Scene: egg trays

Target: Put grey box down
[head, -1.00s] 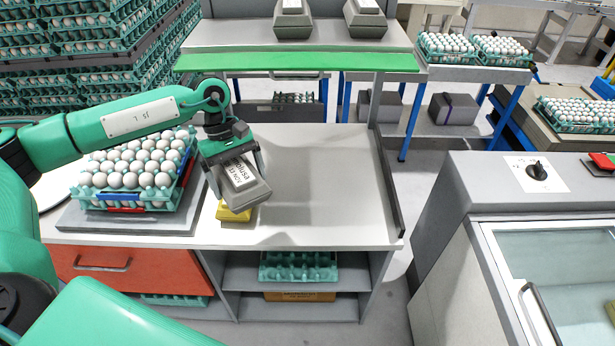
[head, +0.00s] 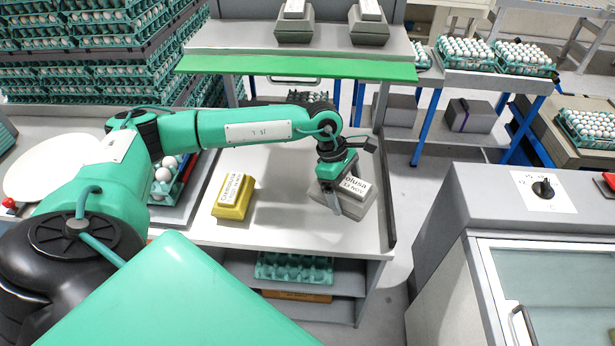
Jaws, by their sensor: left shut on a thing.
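The grey box (head: 352,208) with a white printed label is at the right part of the white worktop (head: 275,230). My left gripper (head: 335,200) is shut on it, with a finger down its near left side. The box is tilted in the picture and low over the worktop; I cannot tell whether it touches. My right gripper does not show.
A yellow box (head: 233,197) with a label stands on the worktop left of the grey box. A raised dark edge (head: 389,200) bounds the worktop on the right. A green-edged shelf (head: 300,67) with grey boxes is above. Bare worktop lies between the two boxes.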

